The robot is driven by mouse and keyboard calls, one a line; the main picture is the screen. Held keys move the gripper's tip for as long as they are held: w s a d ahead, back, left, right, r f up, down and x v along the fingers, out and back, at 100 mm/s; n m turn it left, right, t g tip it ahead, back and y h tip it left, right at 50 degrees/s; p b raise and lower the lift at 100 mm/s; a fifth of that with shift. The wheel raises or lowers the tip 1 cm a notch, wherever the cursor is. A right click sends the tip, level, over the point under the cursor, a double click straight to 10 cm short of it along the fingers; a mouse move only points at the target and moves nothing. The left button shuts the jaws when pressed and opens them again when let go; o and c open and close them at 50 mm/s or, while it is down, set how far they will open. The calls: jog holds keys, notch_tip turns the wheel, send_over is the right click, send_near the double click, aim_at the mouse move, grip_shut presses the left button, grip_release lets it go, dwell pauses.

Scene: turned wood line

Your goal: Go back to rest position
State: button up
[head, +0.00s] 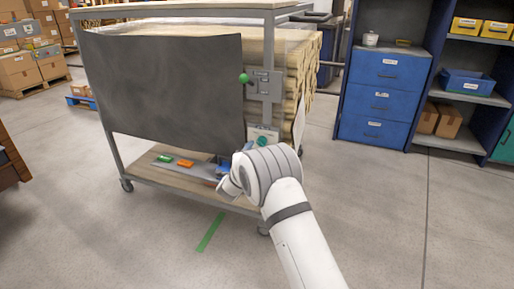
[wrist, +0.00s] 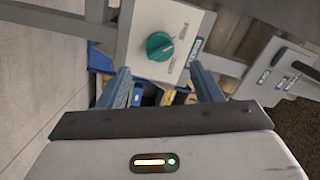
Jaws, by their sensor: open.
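My white arm reaches forward to the lower right part of a grey metal cart (head: 198,12) in the head view. In the wrist view my gripper (wrist: 163,85) is open, with two blue fingers apart and nothing between them. A grey plate with a green rotary knob (wrist: 159,46) lies just beyond the fingertips, apart from them as far as I can tell. The knob also shows in the head view (head: 262,141), just above my wrist.
A dark sheet (head: 165,90) hangs on the cart's front. A green-knobbed lever (head: 244,78) sits on the cart's right post. Green (head: 164,158) and orange (head: 185,163) items lie on the lower shelf. A blue drawer cabinet (head: 385,95) stands behind right. The floor at right is clear.

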jog(key=shift+s+a, duration=0.15)
jog(key=shift+s, duration=0.55)
jog(key=s+d+r+n+g+y+p, duration=0.1)
jog(key=d+r+n+g+y+p, duration=0.2)
jog(key=r+p, duration=0.75)
jog(key=s+d+r+n+g+y+p, duration=0.1)
jog(key=s+d+r+n+y+p, duration=0.15)
jog(key=s+r, duration=0.45)
jog(key=s+d+r+n+g+y+p, duration=0.1)
jog(key=s+d+r+n+p, duration=0.2)
jog(key=r, duration=0.7)
jog(key=s+d+r+n+g+p, duration=0.2)
jog(key=s+d+r+g+p, duration=0.1)
jog(key=s, duration=0.9)
jog(key=s+d+r+n+g+h+p, duration=0.1)
jog(key=s+d+r+n+g+p, duration=0.2)
jog(key=s, duration=1)
jog(key=s+d+r+n+g+h+p, duration=0.1)
jog(key=s+d+r+n+g+p, duration=0.2)
jog(key=s+d+r+p, duration=0.3)
jog(key=s+d+p, duration=0.1)
jog(key=s+d, duration=0.3)
jog(key=s, duration=0.2)
jog(key=shift+s+g, duration=0.25)
jog(key=shift+g, duration=0.15)
